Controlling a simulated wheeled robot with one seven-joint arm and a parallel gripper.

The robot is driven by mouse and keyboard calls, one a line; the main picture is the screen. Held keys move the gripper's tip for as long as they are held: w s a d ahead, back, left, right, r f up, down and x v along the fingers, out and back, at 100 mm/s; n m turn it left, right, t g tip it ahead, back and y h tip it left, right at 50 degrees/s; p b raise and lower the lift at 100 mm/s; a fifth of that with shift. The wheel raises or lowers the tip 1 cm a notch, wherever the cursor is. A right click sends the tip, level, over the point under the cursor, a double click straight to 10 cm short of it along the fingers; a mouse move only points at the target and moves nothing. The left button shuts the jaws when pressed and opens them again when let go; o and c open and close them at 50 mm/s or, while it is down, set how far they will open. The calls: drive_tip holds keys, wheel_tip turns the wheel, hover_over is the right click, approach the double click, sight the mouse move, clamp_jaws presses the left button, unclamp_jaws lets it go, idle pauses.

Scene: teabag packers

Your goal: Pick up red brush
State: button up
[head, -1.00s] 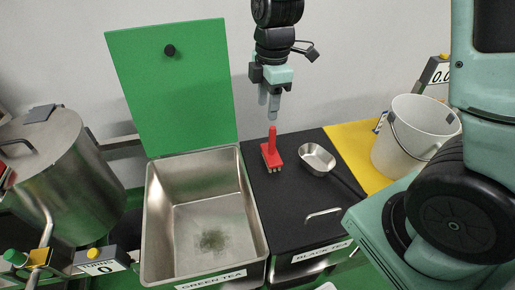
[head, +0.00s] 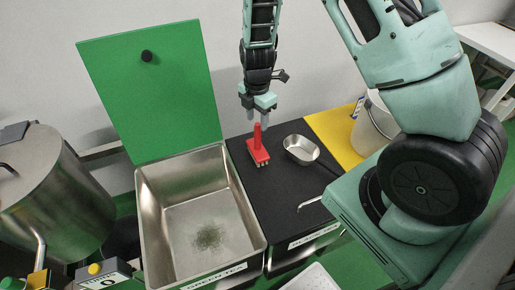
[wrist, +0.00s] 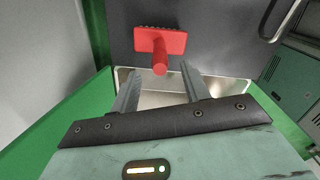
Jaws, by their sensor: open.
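The red brush (head: 258,152) stands on the black lid of the black tea bin, bristles down and handle pointing up. My gripper (head: 257,122) is open and directly above the brush, its fingertips near the top of the handle in the head view. In the wrist view the brush (wrist: 160,45) lies ahead of the two spread fingers (wrist: 160,85), with the round handle end facing the camera near the gap between them. Nothing is held.
A metal scoop (head: 300,150) lies on the black lid (head: 290,190) just right of the brush. The open green tea bin (head: 142,215), with its raised green lid (head: 150,95), stands left. A white bucket (head: 372,130) stands right, on a yellow surface (head: 335,125).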

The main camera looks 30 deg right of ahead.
sight(258, 131)
drive_tip(key=shift+d+f+p, duration=0.2)
drive_tip(key=shift+f+p, duration=1.05)
drive_tip(key=shift+f, duration=1.9)
clamp_jaws()
